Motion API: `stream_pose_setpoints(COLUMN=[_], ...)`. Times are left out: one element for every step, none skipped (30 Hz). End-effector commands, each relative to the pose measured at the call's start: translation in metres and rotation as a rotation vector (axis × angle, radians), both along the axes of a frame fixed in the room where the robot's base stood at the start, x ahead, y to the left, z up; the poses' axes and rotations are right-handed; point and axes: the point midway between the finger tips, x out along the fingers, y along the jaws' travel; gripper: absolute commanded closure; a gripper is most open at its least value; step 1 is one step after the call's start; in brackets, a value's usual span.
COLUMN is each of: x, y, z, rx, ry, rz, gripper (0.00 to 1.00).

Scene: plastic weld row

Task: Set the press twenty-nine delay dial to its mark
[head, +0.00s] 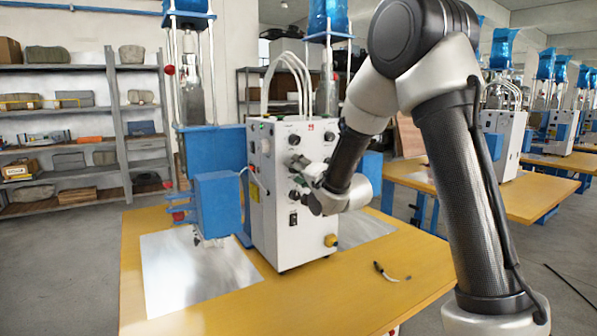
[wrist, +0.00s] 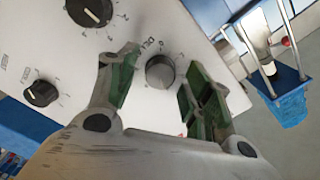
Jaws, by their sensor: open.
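The delay dial (wrist: 160,72) is a round grey knob on the white control box's face, with "DELAY" lettering beside it. Its pointer and mark are not clear to me. My gripper (wrist: 161,76) is open, with its green-padded fingers on either side of the dial and visible gaps between. In the head view my gripper (head: 309,172) is at the front of the control box (head: 283,235) and hides the dial there. I cannot read a press number.
Two black dials with white pointers, an upper one (wrist: 90,11) and a lower one (wrist: 41,93), are near my left finger. The box stands on a yellow table (head: 215,315) with a metal sheet (head: 190,270) and a small black-handled tool (head: 382,270).

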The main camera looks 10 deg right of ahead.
Motion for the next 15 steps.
stream_pose_setpoints(x=[0.0015,0.0019,0.0020,0.0020,0.0019,0.0018,0.0018,0.0018,0.0017,0.0017,0.0017,0.0016,0.0016,0.0016,0.0016], y=[0.0006,0.0006,0.0006,0.0007,0.0007,0.0006,0.0006,0.0006,0.0005,0.0006,0.0005,0.0005,0.0005,0.0005,0.0005], z=[0.0000,0.0000,-0.0001,-0.0001,-0.0001,-0.0002,-0.0001,-0.0001,-0.0002,-0.0001,-0.0002,-0.0002,-0.0002,-0.0002,-0.0002], rx=[0.000,0.000,0.000,0.000,0.000,0.000,0.000,0.000,0.000,0.000,0.000,0.000,0.000,0.000,0.000], ry=[0.000,0.000,0.000,0.000,0.001,0.001,0.001,0.001,0.001,0.001,0.001,0.001,0.001,0.001,0.001], rz=[0.000,0.000,0.000,0.000,0.000,0.000,0.000,0.000,0.000,0.000,0.000,0.000,0.000,0.000,0.000], gripper=[0.50,0.50,0.50,0.50,0.50,0.50,0.50,0.51,0.59,0.64,0.70,0.77,0.82,0.88,0.95])
